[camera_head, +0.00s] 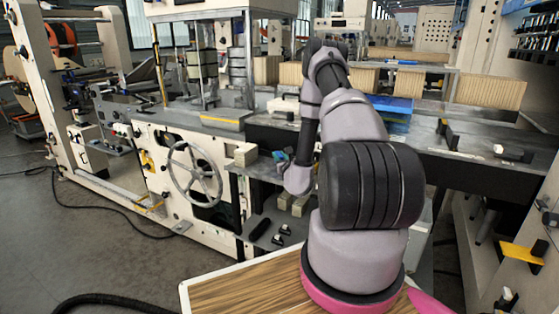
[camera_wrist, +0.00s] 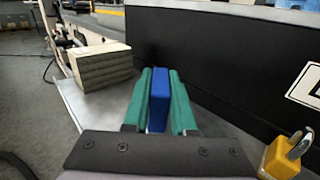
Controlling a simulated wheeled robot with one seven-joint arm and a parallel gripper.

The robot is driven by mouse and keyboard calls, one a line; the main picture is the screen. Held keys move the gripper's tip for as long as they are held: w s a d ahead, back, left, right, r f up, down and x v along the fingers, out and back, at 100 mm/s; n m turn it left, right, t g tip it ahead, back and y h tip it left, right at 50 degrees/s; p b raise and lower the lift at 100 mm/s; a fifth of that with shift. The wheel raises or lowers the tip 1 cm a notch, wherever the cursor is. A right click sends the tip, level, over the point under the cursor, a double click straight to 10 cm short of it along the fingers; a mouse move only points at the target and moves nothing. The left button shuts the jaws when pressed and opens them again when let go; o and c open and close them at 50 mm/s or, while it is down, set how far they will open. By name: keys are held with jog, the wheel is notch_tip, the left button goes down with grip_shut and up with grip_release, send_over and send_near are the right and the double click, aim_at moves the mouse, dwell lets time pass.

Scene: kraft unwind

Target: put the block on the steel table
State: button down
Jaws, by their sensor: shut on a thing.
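A blue block (camera_wrist: 159,98) stands between the two green fingers of my gripper (camera_wrist: 160,95) in the wrist view, and the gripper is shut on it. The grey steel table (camera_wrist: 106,103) shows below and to the left of the fingers. The gap between the block's underside and the table is hidden, so I cannot tell whether they touch. In the head view the steel table (camera_head: 262,171) shows beside my wrist, and the gripper is too small and partly covered to make out clearly.
A pale layered block (camera_wrist: 102,66) sits on the table left of the gripper; it also shows in the head view (camera_head: 245,155). A dark upright panel (camera_wrist: 225,60) rises close behind and right. A yellow padlock (camera_wrist: 283,158) is at lower right. A handwheel machine (camera_head: 190,172) stands left.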

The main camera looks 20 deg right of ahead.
jog(key=shift+f, duration=0.6)
jog(key=shift+f, duration=0.2)
jog(key=c, duration=0.7)
grip_release()
jog(key=shift+r, duration=0.1)
